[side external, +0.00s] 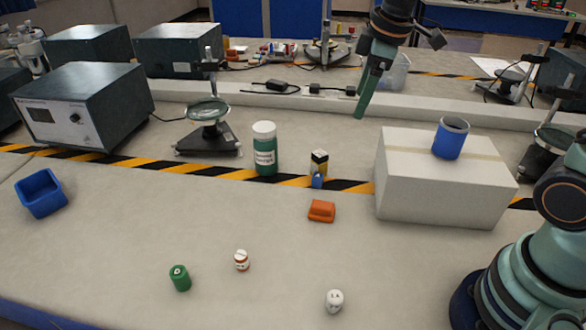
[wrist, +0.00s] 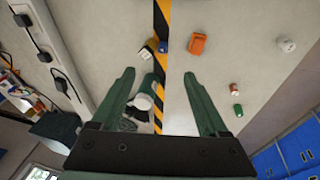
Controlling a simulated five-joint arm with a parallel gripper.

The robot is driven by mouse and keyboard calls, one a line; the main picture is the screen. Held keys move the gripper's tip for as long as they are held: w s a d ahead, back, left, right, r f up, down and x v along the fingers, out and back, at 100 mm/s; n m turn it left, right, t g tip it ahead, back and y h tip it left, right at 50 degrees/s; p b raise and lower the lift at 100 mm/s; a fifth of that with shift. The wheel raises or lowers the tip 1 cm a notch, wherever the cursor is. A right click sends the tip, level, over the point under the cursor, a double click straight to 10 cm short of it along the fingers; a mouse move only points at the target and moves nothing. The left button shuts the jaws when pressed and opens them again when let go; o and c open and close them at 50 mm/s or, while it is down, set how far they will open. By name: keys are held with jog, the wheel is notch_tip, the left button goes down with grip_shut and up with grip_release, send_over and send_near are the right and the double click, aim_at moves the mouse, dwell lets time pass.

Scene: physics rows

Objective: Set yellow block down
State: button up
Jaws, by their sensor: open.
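The yellow block (side external: 319,157), with dark and pale faces, sits around the striped tape in the side view, just behind a small blue thing (side external: 317,180). In the wrist view the block (wrist: 148,48) is small, beside the blue thing (wrist: 163,47). I cannot tell whether these two touch. My gripper (side external: 361,113) hangs high above and to the right of the block in the side view. In the wrist view my gripper (wrist: 158,76) has its fingers wide apart with nothing held between them; the block lies well beyond the fingertips.
A green jar with a white lid (side external: 265,150) stands left of the block. An orange thing (side external: 321,211) lies in front. A white box (side external: 445,180) with a blue cup (side external: 450,138) stands right. A blue bin (side external: 41,193) is far left. The front middle holds several small items.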

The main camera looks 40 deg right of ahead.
jog(key=w+f+n+g, duration=0.2)
jog(key=w+f+n, duration=0.3)
jog(key=w, duration=0.1)
jog(key=n+g, duration=0.1)
jog(key=n, duration=0.3)
send_near(319, 164)
jog(key=shift+w+d+r, duration=0.25)
jog(key=shift+w+d, duration=0.2)
jog(key=shift+d, duration=0.15)
jog(key=shift+f+n, duration=0.3)
notch_tip(319, 164, down, 6)
jog(key=shift+w+f, duration=0.1)
jog(key=shift+f, duration=0.1)
jog(key=shift+w+d+f, duration=0.1)
jog(key=shift+w+f, duration=0.05)
jog(key=shift+f, duration=1.2)
jog(key=shift+w+d+f, duration=0.1)
jog(key=shift+f, duration=1.2)
jog(key=shift+c, duration=0.3)
grip_shut()
